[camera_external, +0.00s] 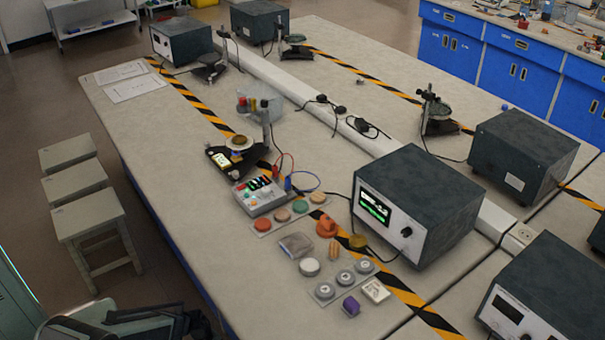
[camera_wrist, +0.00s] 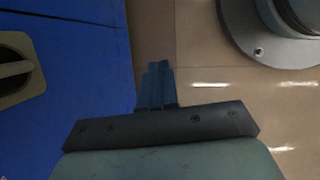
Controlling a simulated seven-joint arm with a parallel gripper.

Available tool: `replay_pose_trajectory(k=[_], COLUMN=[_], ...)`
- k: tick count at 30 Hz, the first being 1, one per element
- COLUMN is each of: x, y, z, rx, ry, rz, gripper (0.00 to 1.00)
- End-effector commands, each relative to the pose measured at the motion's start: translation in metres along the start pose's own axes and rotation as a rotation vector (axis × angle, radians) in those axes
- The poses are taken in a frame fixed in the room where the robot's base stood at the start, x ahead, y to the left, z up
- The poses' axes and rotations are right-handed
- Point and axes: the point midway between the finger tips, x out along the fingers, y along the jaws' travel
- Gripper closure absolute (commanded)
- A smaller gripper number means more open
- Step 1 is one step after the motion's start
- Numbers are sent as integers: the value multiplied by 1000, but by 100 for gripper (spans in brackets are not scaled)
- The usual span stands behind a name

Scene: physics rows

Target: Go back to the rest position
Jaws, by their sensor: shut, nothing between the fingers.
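My gripper (camera_wrist: 158,70) shows in the wrist view with its two blue-grey fingers together and nothing between them. It points down over bare brown floor, beside a blue cabinet front. It touches nothing that I can see. In the external view, only part of my arm shows at the bottom left corner, off the table's edge. The gripper itself cannot be made out there.
The blue panel (camera_wrist: 70,80) with a recessed handle (camera_wrist: 15,68) is close on the left. The long table (camera_external: 190,165) carries a dark instrument box (camera_external: 415,205), a control panel (camera_external: 262,195) and several small discs. Stools (camera_external: 88,215) stand left of it.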

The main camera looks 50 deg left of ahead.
Motion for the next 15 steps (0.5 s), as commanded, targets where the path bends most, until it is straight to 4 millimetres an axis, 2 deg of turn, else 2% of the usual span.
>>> replay_pose_trajectory(k=[1, 6, 15], x=[1, 5, 4], y=[-4, -18, -50], z=[16, 57, 116], rx=[72, 304, 693], ry=[-8, -36, -93], rz=[-36, -149, -347], gripper=[100, 100, 100])
